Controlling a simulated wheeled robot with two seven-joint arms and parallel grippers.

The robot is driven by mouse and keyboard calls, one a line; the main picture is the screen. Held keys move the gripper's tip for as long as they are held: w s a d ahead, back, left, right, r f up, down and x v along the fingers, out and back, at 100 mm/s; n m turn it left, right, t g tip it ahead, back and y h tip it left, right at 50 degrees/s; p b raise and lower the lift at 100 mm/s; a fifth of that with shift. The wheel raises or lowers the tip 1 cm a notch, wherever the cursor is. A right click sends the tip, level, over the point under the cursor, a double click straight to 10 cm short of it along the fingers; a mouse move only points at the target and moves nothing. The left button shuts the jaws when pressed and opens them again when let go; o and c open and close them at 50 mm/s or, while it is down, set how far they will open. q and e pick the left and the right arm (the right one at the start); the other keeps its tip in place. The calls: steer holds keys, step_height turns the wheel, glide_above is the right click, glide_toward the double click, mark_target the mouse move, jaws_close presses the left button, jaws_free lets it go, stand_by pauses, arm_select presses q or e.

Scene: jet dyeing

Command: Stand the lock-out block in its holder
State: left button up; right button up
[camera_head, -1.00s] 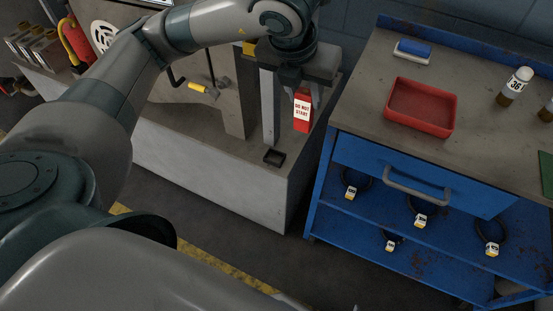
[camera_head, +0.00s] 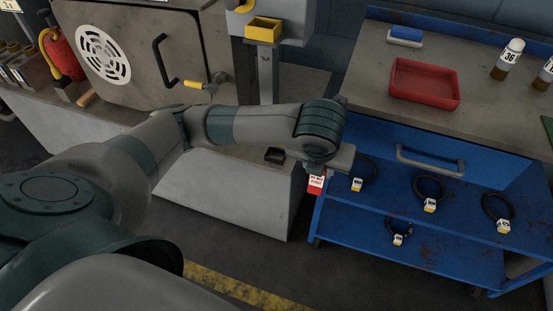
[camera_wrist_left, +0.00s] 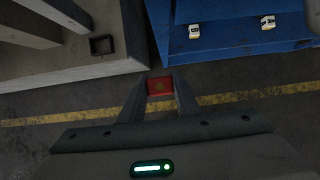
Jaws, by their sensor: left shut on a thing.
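The lock-out block, red with a white "DO NOT START" label, shows in the head view (camera_head: 316,186) below my left gripper (camera_head: 317,172), partly hidden by it. In the left wrist view, my left gripper (camera_wrist_left: 160,90) is shut on the red block (camera_wrist_left: 160,84), seen end-on between the two fingertips. A small black square holder (camera_head: 274,155) sits on the concrete ledge, left of the gripper and partly behind my arm. In the wrist view the holder (camera_wrist_left: 102,45) is up and left of the block, apart from it, and looks empty. My right gripper is not in view.
The blue trolley (camera_head: 345,150) stands close right of the block, with several tagged rings on its shelves and a red tray (camera_head: 424,84) on top. A post with a yellow box (camera_head: 263,30) rises behind the holder. The concrete ledge (camera_head: 225,190) drops to open floor.

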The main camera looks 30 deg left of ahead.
arm_select(q)
steer(key=shift+w+a, duration=0.1)
steer(key=shift+a, duration=0.2)
steer(key=w+a+f+b, duration=0.1)
steer(key=w+a, duration=0.3)
steer(key=a, duration=0.4)
steer(key=w+a+f+b, duration=0.1)
steer(key=w+a, duration=0.3)
steer(key=a, duration=0.5)
steer(key=shift+w+f, duration=0.15)
steer(key=shift+f, duration=0.35)
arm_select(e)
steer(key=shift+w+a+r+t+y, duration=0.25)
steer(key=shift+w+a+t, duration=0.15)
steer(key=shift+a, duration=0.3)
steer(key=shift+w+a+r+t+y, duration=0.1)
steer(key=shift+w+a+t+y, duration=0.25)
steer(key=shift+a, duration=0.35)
